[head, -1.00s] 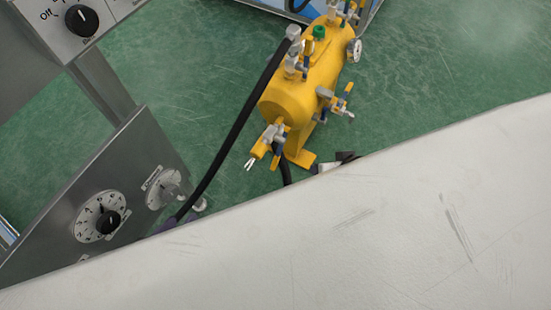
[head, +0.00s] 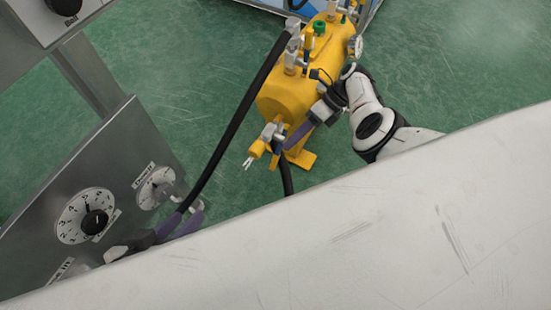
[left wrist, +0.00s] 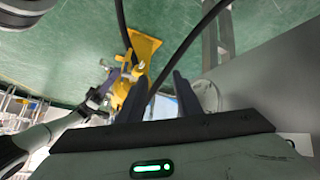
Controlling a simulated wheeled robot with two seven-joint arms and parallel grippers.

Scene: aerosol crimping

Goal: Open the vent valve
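The yellow tank (head: 285,95) stands on the floor with several valves on it. A valve with a yellow handle and a metal body (head: 270,134) sticks out of its near end. No label tells which one is the vent valve. My right gripper (head: 292,142) is at the tank's right side, one purple finger close to the near-end valve; contact and its opening cannot be made out. It covers the side valve. My left gripper (head: 182,226) is by the panel, its two fingers apart in the left wrist view (left wrist: 158,92), with the hose passing behind or between them.
A black hose (head: 235,115) runs from the tank's top to near my left gripper. The grey panel (head: 110,150) with a large dial (head: 84,217) and a smaller one (head: 156,187) stands at the left. Green floor (head: 460,60) is clear on the right.

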